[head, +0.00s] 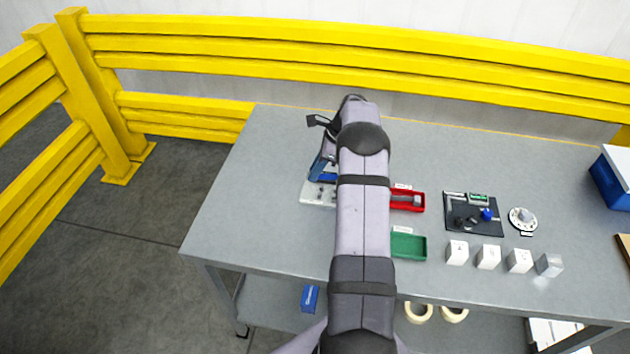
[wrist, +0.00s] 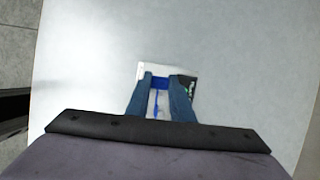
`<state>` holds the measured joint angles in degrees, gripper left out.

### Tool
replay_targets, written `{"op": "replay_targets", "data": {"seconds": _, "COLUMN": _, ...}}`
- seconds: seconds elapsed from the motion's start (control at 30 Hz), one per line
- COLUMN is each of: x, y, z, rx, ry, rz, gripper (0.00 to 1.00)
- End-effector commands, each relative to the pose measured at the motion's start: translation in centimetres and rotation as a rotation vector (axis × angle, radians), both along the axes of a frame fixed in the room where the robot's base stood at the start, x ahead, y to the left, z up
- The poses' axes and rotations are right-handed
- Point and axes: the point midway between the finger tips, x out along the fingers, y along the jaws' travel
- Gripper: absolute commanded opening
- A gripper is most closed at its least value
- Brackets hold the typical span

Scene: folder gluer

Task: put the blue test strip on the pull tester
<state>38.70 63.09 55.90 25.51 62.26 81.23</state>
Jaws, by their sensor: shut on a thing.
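My gripper (wrist: 160,77) shows in the wrist view with its two dark blue fingers shut on a bright blue piece, the blue test strip (wrist: 158,84). A thin blue line runs down from the strip between the fingers. Behind the fingertips is a pale device with a dark end and a green patch, apparently the pull tester (wrist: 142,69). In the head view its pale base (head: 317,195) shows left of my arm, with blue parts just above it. My arm hides most of this spot there. I cannot tell whether the strip touches the tester.
Right of my arm are a red tray (head: 420,206), a green tray (head: 408,245), a black board with a blue knob (head: 482,227), a dial (head: 522,218) and several small blocks (head: 488,257). The table (head: 245,200) is clear at left. A yellow rail (head: 220,50) stands behind.

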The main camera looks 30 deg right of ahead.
Motion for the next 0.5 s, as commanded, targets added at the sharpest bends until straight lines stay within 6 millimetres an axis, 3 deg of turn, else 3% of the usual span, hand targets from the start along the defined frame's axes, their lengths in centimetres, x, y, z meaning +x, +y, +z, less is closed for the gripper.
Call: {"op": "replay_targets", "data": {"seconds": 0.5, "x": -0.4, "y": 0.45, "z": -0.18, "rx": 0.001, "ry": 0.0, "rz": -0.044, "gripper": 0.0}}
